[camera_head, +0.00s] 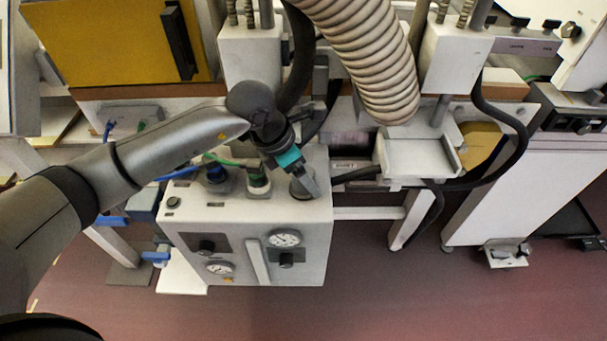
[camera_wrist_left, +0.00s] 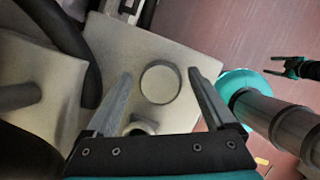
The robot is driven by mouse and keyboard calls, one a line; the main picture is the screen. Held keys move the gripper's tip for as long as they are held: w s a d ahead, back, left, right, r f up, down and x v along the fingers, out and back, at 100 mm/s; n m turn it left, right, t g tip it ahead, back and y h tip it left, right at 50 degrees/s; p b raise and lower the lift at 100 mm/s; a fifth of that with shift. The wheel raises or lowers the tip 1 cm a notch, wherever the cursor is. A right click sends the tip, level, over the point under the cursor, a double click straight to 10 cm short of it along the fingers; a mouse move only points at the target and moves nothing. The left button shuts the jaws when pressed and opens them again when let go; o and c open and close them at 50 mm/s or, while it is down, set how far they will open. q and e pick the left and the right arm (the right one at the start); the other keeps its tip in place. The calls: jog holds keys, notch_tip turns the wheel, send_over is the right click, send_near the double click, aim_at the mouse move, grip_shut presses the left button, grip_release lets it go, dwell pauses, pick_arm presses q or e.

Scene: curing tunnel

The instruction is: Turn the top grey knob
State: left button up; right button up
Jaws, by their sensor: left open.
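The top grey knob (camera_wrist_left: 160,83) is a round grey disc on the pale top of the control box (camera_head: 185,203). In the left wrist view it lies between the two spread fingers of my left gripper (camera_wrist_left: 162,82), with space on both sides. In the head view my left gripper (camera_head: 303,190) reaches down over the right part of the box top and partly hides the knob. My left gripper is open and holds nothing. What looks like my right gripper (camera_wrist_left: 272,66) shows small at the right of the left wrist view, its fingers apart and empty, away from the box.
A large ribbed hose (camera_head: 360,50) and black cables hang behind. Floor in front is clear.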

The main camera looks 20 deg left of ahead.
pick_arm(q)
jog(key=shift+f, duration=0.15)
jog(key=shift+c, duration=0.3)
jog(key=c, duration=1.3)
jog(key=shift+n, duration=0.9)
jog(key=shift+t+y, duration=0.3)
pick_arm(e)
jog(key=shift+s+a+r, duration=0.2)
jog(key=shift+s+a, duration=0.05)
jog(key=shift+s, duration=0.25)
pick_arm(q)
jog(key=o, duration=1.4)
jog(key=shift+c, duration=0.2)
pick_arm(e)
jog(key=shift+s, duration=0.1)
